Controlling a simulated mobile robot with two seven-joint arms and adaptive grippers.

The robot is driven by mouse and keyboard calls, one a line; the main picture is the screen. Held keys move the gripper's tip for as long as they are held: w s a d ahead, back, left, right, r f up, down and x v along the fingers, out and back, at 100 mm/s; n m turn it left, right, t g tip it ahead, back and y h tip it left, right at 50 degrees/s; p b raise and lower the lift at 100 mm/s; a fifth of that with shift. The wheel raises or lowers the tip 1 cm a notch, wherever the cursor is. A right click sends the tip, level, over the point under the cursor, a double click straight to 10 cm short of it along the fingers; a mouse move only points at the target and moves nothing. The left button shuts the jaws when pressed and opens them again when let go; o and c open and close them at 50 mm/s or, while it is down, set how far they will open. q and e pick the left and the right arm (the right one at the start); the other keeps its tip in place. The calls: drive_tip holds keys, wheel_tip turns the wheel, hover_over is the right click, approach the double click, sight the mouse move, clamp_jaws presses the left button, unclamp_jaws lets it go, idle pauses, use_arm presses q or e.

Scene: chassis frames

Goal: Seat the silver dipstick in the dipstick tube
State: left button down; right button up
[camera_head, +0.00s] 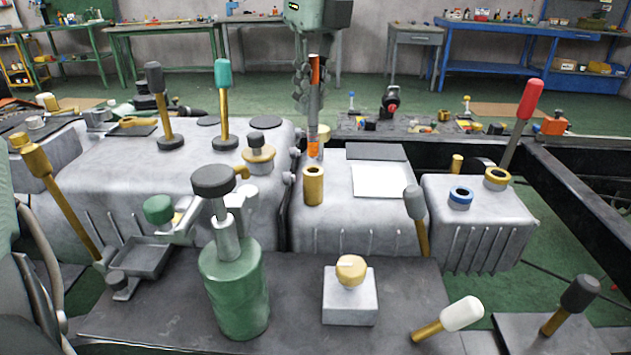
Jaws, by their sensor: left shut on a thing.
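My left gripper (308,98) hangs down from the top centre and is shut on the silver dipstick (313,118). The dipstick is upright, with an orange part near its top and another near its lower end. The gripper fingers hide part of it. The dipstick tube (313,188) is a short brass cylinder with an open top on the grey casing. The lower end of the dipstick appears just above the tube mouth in the picture. The depth between them is hard to judge. My right gripper is not in view.
A brass-stemmed lever with a teal knob (222,75) and one with a dark knob (155,78) stand left. A green canister (235,290) stands in front. A red-handled lever (529,98) stands right. A white plate (381,181) lies right of the tube.

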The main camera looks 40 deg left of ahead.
use_arm(q)
hover_over(311, 155)
drive_tip(key=w, duration=0.1)
drive_tip(key=f, duration=0.4)
drive_tip(key=shift+a+f, duration=0.35)
drive_tip(key=shift+a, duration=0.05)
wheel_tip(311, 155, down, 4)
drive_tip(key=shift+r+p, duration=0.25)
drive_tip(key=shift+p, duration=0.15)
drive_tip(key=shift+f, duration=0.4)
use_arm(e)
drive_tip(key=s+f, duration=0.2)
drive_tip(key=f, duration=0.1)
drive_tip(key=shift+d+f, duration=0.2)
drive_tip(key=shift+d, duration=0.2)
use_arm(q)
drive_tip(key=shift+f, duration=0.1)
drive_tip(key=c, duration=1.5)
unclamp_jaws()
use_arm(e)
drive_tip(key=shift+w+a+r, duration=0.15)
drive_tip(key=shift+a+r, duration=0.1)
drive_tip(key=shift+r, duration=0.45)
